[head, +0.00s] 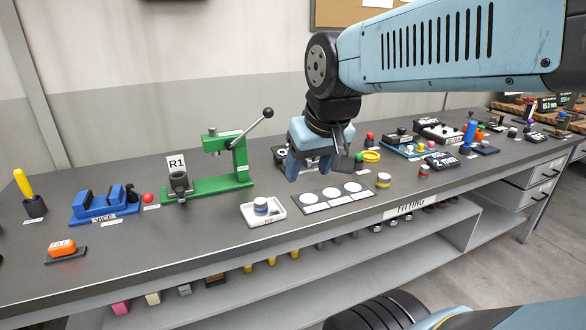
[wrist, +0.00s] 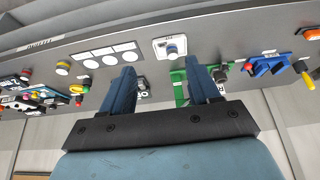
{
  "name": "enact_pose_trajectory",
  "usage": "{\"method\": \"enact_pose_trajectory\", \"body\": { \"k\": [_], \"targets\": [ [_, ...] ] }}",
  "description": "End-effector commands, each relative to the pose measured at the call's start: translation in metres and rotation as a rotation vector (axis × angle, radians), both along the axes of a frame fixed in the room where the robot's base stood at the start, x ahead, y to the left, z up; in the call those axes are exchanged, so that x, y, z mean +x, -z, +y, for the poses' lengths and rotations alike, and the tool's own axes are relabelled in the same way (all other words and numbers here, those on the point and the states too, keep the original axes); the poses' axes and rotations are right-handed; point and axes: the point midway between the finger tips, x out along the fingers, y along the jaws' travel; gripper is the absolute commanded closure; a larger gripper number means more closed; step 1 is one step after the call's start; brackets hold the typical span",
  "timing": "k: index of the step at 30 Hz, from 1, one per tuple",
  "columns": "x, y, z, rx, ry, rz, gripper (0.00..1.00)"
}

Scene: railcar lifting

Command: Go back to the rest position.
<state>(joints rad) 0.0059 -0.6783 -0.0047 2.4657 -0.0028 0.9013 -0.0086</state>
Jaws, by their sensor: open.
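My gripper (head: 317,167) hangs from my blue arm above the grey bench, just behind a dark plate with three white discs (head: 333,197). Its blue fingers point down and stand apart, with nothing between them. In the wrist view my gripper (wrist: 160,74) shows the same open gap, with the bench beyond it. A small white tray (head: 280,213) holds a white and blue round piece (head: 261,206) in front of my gripper, to the left. Part of a black block behind the fingers is hidden.
A green press (head: 240,165) with a black lever stands left of my gripper. A blue vice (head: 103,205) and an orange piece (head: 62,247) are farther left. A yellow ring (head: 371,156) and a black "2 mm" block (head: 441,161) lie right. A shelf with parts runs below.

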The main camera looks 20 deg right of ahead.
Motion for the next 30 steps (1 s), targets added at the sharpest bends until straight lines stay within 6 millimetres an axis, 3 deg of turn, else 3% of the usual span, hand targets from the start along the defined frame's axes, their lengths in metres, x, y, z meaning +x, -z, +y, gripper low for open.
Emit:
{"method": "enact_pose_trajectory", "body": {
  "k": [6, 30],
  "targets": [
    [-0.019, 0.0, 0.004, 0.004, -0.001, -0.037, 0.39],
    [-0.02, 0.001, 0.003, 0.004, -0.001, -0.039, 0.39]
  ]
}}
